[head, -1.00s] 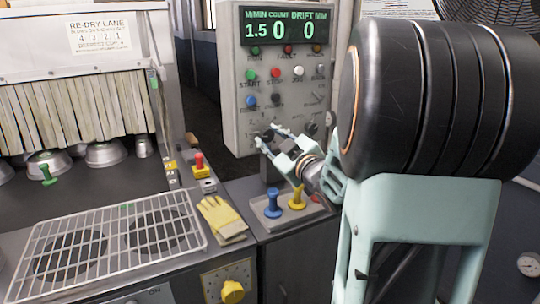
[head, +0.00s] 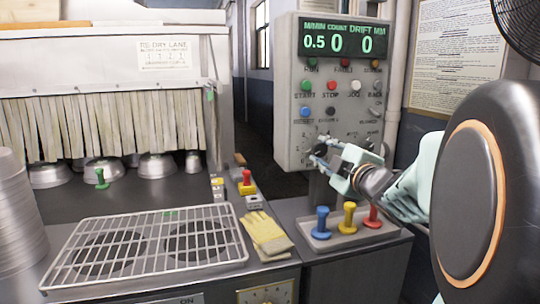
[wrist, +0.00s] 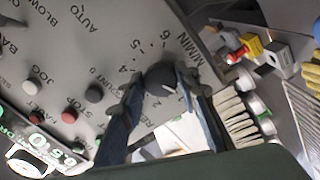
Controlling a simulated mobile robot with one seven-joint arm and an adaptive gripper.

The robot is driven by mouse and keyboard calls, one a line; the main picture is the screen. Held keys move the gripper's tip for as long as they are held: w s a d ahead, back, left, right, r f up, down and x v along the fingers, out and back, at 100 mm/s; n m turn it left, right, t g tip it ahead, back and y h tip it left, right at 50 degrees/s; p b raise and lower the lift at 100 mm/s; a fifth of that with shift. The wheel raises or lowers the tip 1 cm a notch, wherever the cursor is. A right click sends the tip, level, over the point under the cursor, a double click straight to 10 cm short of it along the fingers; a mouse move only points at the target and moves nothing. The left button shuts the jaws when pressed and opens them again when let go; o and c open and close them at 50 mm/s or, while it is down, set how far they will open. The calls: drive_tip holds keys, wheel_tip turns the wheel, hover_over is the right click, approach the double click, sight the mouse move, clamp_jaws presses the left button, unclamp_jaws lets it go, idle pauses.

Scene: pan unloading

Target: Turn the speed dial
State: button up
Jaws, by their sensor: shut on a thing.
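The speed dial (wrist: 160,76) is a dark round knob with a pale pointer line, among printed numbers and the label M/MIN on the grey control panel (head: 290,125). My gripper (head: 322,152) reaches the panel's lower left from the right. In the wrist view my gripper (wrist: 156,88) has its two dark fingers shut on the dial, one on each side. The panel's green display (head: 343,44) reads 0.5 under M/MIN, with 0 for count and 0 for drift. In the head view the fingers partly hide the dial.
Coloured buttons sit above the dial. Below it, a grey tray (head: 342,240) holds blue, yellow and red pegs. Yellow gloves (head: 266,234), a red-topped yellow box (head: 246,184) and a wire rack (head: 150,246) lie left. Stacked pans (head: 18,220) stand far left.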

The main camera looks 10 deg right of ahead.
idle(0.3)
drive_tip(key=o, duration=1.1)
drive_tip(key=shift+r+p, duration=0.1)
drive_tip(key=shift+p, duration=0.2)
